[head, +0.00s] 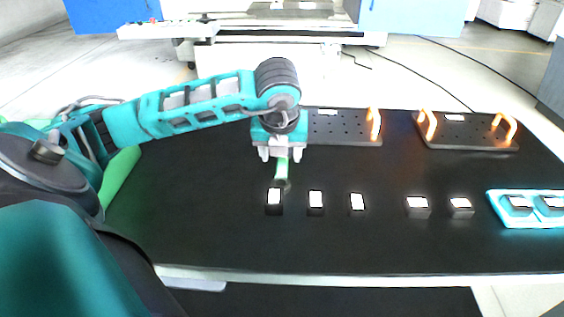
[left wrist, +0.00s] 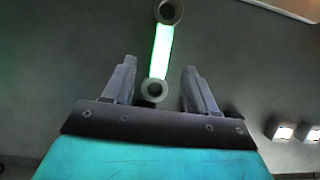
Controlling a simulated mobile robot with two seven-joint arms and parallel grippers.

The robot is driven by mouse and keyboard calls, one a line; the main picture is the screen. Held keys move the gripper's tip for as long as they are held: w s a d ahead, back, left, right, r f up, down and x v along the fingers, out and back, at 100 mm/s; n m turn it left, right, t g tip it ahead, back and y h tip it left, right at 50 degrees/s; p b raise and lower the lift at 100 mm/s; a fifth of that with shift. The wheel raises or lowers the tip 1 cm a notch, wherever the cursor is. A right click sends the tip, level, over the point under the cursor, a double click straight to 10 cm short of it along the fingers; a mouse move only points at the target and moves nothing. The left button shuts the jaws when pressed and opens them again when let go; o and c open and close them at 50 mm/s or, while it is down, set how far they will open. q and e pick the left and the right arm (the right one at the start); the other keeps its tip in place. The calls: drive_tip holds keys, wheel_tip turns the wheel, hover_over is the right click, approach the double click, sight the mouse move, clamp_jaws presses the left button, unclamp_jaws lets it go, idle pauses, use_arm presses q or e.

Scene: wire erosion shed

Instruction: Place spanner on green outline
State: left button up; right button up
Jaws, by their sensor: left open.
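The spanner (head: 282,172) lies on the black table top below my left gripper. In the left wrist view the spanner (left wrist: 161,50) has two dark grey ring ends and a bright green middle. I cannot tell whether the green is its handle or an outline under it. My left gripper (head: 280,155) is open and points down, hiding the far part of the spanner in the head view. In the left wrist view its fingers (left wrist: 160,68) appear either side of the near ring, with gaps. No separate green outline can be made out. My right gripper is not in view.
Several small dark blocks with white tops (head: 316,202) stand in a row in front. Dark perforated plates (head: 466,133) with orange handles lie at the back. A cyan tray (head: 500,207) is at right. A bright green shape (head: 119,178) shows at the table's left edge. The front table is clear.

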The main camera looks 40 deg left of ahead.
sight(282, 166)
use_arm(q)
drive_tip(key=x, duration=0.5)
drive_tip(key=shift+d, duration=0.1)
drive_tip(key=shift+r, duration=0.1)
clamp_jaws()
idle(0.3)
